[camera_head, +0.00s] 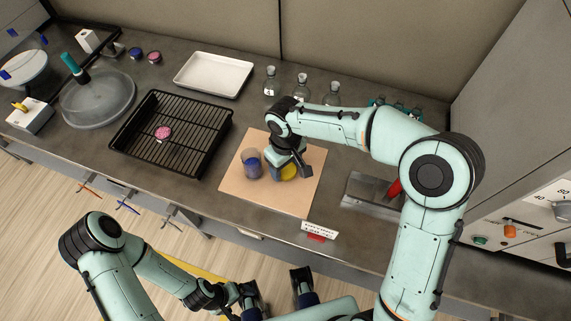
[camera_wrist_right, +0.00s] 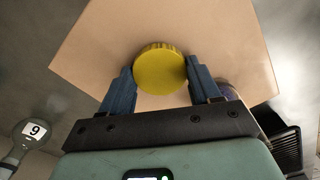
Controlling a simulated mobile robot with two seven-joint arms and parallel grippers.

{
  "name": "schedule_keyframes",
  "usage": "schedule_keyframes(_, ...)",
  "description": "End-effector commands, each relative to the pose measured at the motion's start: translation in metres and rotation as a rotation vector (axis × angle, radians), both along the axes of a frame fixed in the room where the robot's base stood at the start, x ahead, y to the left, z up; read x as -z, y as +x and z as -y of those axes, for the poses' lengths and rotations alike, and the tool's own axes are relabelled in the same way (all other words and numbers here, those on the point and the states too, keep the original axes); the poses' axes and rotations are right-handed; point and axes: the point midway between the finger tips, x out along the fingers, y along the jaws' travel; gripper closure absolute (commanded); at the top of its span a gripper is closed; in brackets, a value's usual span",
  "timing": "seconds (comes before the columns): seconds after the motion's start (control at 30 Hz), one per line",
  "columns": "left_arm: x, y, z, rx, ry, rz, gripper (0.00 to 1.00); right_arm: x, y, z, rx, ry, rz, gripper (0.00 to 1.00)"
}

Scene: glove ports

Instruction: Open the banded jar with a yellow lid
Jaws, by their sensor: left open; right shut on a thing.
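My left gripper (camera_head: 277,290) is open and empty in front of the bench, low in the head view.
The tan board (camera_head: 240,187) has bare room at its front. Left of it are a black wire rack (camera_head: 195,155) holding a pink item and a round clear vessel (camera_head: 98,100). A white tray (camera_head: 213,75) and several flasks (camera_head: 301,85) stand behind. A grey metal holder (camera_head: 365,192) is right.

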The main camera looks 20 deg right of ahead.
Motion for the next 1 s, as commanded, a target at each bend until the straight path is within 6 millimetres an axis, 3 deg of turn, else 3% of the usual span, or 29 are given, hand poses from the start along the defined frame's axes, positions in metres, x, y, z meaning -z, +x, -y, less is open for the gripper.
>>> schedule_keyframes(0.23, 0.003, 0.000, 0.000, -0.001, 0.001, 0.002, 0.10, 0.004, 0.000, 0.000, 0.000, 0.000, 0.000, 0.74)
schedule_keyframes(0.27, 0.003, 0.000, 0.000, -0.001, 0.001, 0.002, 0.10, 0.004, 0.000, 0.000, 0.000, 0.000, 0.000, 0.35)
schedule_keyframes(0.33, 0.002, 0.000, 0.000, -0.001, 0.000, 0.002, 0.10, 0.003, 0.000, 0.000, 0.000, 0.000, 0.000, 0.12)
schedule_keyframes(0.73, -0.001, 0.000, 0.000, 0.000, 0.000, 0.000, 0.10, -0.005, 0.001, 0.000, 0.000, 0.000, 0.002, 0.12)
schedule_keyframes(1.0, -0.009, 0.002, 0.000, 0.000, 0.000, 0.003, 0.10, -0.058, 0.001, 0.000, 0.001, 0.001, 0.007, 0.12)
